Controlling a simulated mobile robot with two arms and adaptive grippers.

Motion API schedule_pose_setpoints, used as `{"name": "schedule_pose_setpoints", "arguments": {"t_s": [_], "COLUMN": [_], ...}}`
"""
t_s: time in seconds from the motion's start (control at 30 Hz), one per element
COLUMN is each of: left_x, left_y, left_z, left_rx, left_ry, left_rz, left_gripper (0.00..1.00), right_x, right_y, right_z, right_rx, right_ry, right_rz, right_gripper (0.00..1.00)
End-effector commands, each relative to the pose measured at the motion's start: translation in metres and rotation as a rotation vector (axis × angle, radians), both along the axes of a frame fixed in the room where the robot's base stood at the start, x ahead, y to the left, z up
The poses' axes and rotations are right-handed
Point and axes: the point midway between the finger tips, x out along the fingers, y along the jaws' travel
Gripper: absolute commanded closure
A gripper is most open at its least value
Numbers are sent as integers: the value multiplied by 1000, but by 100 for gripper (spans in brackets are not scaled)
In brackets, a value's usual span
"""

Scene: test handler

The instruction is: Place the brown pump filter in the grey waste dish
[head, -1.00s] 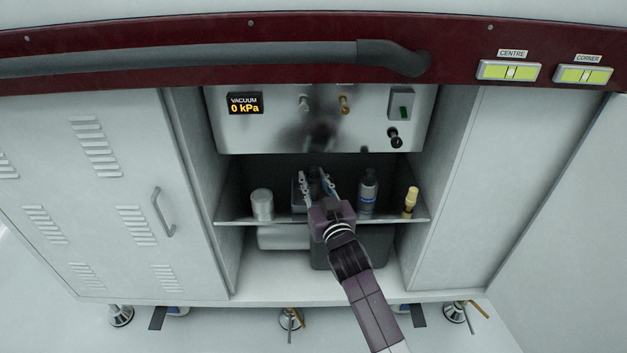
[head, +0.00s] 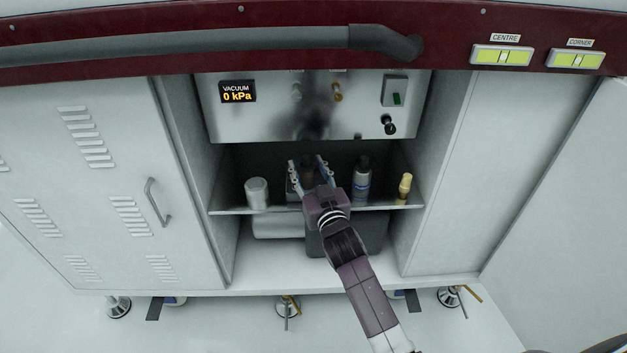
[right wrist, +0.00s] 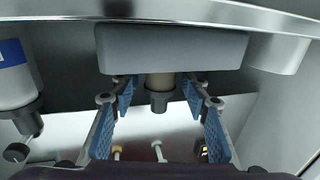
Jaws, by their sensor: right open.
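The brown pump filter (right wrist: 159,80), a short cylinder with a dark grey end, shows in the right wrist view, which looks upside down. It also shows in the head view (head: 308,174). The grey waste dish (right wrist: 172,48) covers the filter's lower part in the wrist view. The filter stands in or right behind the dish; I cannot tell which for certain. My right gripper (head: 308,163) is open, its blue-padded fingers on either side of the filter with visible gaps. The dish (head: 291,192) is partly hidden by this gripper in the head view. My left gripper is not in view.
On the shelf (head: 232,211) stand a pale can (head: 257,192) at left, a blue-labelled bottle (head: 361,184) and a yellow-capped item (head: 404,187) at right. The vacuum panel (head: 270,118) hangs above. Cabinet walls bound both sides.

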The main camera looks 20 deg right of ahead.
Motion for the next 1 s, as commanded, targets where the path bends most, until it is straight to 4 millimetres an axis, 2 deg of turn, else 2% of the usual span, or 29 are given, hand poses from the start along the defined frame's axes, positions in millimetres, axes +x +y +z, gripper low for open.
{"name": "schedule_pose_setpoints", "arguments": {"t_s": [0.23, 0.37, 0.5, 0.7, 1.0], "left_x": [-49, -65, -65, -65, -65], "left_y": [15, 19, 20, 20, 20], "left_z": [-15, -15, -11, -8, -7], "left_rx": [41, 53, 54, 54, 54], "left_ry": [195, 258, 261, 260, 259], "left_rz": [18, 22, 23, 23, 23], "left_gripper": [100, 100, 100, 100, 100], "right_x": [-34, -60, -86, -111, -121], "right_y": [1, 1, 2, 2, 2], "right_z": [2, 2, 2, 1, 1], "right_rx": [1, 1, 1, 0, 0], "right_ry": [1, 3, 2, 0, 4], "right_rz": [0, 0, 0, 0, -2], "right_gripper": [57, 57, 57, 57, 57]}}
